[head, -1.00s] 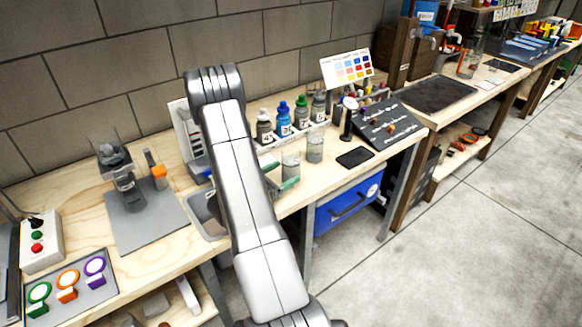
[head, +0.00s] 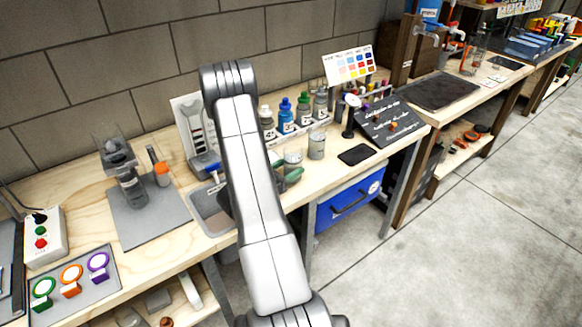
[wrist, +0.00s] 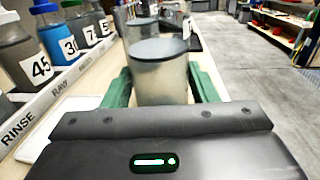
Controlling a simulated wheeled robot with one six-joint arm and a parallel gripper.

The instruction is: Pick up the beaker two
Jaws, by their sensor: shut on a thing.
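Two glass beakers with dark grey rims stand close together. In the wrist view the nearer beaker (wrist: 160,82) sits between the green fingers of my gripper (wrist: 160,92), one finger on each side, and the gripper is shut on it. It looks upright. The other beaker (wrist: 142,29) stands just beyond it. In the head view the held beaker (head: 293,156) is on the left, its lower part hidden by my gripper (head: 290,174). The other beaker (head: 316,146) stands on the bench to its right. I cannot tell a number on either beaker.
Numbered bottles (head: 286,116) stand in a rack (wrist: 50,100) behind the beakers. A dark pad (head: 356,155) and a sloped black board (head: 393,124) lie to the right. A blue drawer (head: 348,205) hangs below.

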